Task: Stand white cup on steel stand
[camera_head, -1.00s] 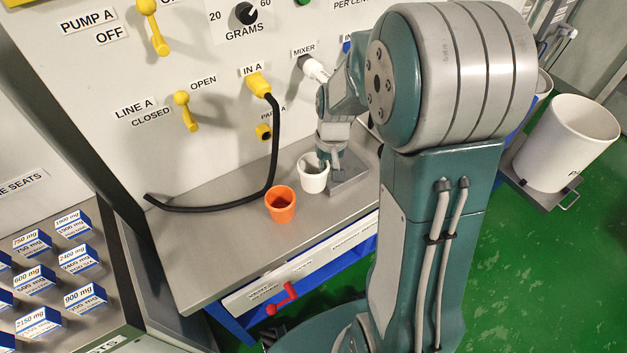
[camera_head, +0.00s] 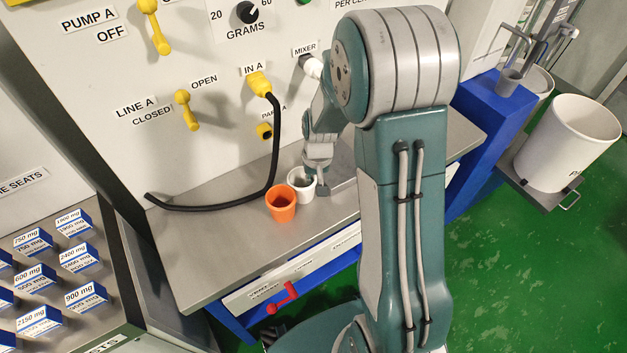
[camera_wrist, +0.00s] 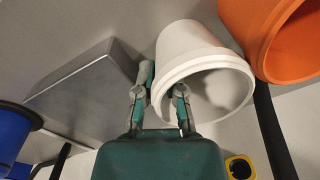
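The white cup (camera_head: 301,187) is upright just right of the orange cup, over the grey bench. My gripper (camera_head: 316,183) is at its right side. In the wrist view, the white cup (camera_wrist: 205,75) has its rim towards the camera. My gripper (camera_wrist: 163,95) straddles its wall, with one finger outside and the other at the opening, and looks shut on it. The steel stand (camera_wrist: 85,85) is a flat grey block on the other side of my gripper, apart from the cup. My arm hides most of it in the head view. Whether the cup's base touches the bench is unclear.
The orange cup (camera_head: 281,204) stands close beside the white cup. A black hose (camera_head: 274,150) runs from the panel onto the bench (camera_head: 215,240). A red handle (camera_head: 284,297) is at the bench front.

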